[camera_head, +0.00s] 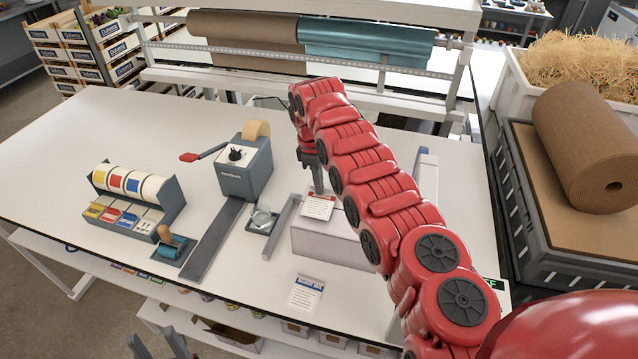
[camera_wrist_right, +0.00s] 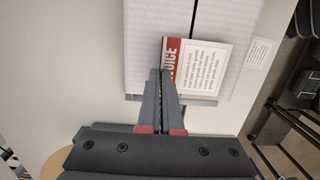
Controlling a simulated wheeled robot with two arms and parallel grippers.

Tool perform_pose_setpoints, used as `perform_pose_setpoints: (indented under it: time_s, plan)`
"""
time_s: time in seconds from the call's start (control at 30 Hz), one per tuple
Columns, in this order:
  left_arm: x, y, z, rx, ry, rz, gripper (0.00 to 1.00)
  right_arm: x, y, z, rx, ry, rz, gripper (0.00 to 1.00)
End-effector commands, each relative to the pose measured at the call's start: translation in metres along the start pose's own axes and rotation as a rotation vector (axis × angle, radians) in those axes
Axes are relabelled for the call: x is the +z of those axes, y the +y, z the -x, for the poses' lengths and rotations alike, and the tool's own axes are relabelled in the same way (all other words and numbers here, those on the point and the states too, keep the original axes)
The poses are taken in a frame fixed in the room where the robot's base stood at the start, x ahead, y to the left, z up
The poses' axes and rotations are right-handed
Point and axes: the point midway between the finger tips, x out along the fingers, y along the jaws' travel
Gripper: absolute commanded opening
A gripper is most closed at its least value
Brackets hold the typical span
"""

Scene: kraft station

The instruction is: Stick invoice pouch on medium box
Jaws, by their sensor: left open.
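The invoice pouch (camera_head: 318,207) is a small white sheet with a red header band. It is at the top of the whitish box (camera_head: 325,243), near its left end; I cannot tell if it lies flat against the surface. My right gripper (camera_head: 318,188) points down, its fingertips at the pouch's edge. In the right wrist view the closed fingers (camera_wrist_right: 162,74) cover part of the red band of the pouch (camera_wrist_right: 205,68), over the pale box top (camera_wrist_right: 145,35). My left gripper (camera_head: 158,347) is open and empty at the bottom edge. My red right arm hides the box's right part.
A blue-headed card (camera_head: 305,293) lies near the table's front edge. Left of the box are a tape dispenser (camera_head: 244,172), a small glass item (camera_head: 262,219), a label rack (camera_head: 135,200) and a blue roller (camera_head: 170,245). The table's back left is clear.

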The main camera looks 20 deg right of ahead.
Motion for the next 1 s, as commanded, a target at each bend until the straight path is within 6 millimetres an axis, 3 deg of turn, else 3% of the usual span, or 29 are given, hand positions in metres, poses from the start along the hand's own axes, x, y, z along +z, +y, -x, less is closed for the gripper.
perform_pose_setpoints:
  time_s: [0.87, 1.0]
  plan:
    - [0.0011, 0.0003, 0.0065, 0.000, 0.000, 0.000, 0.50, -0.0009, 0.0000, -0.0090, 0.000, 0.000, 0.000, 0.00]
    - [0.0011, 0.0003, 0.0066, 0.000, 0.000, 0.000, 0.50, -0.0009, -0.0001, -0.0090, 0.000, 0.000, 0.000, 0.22]
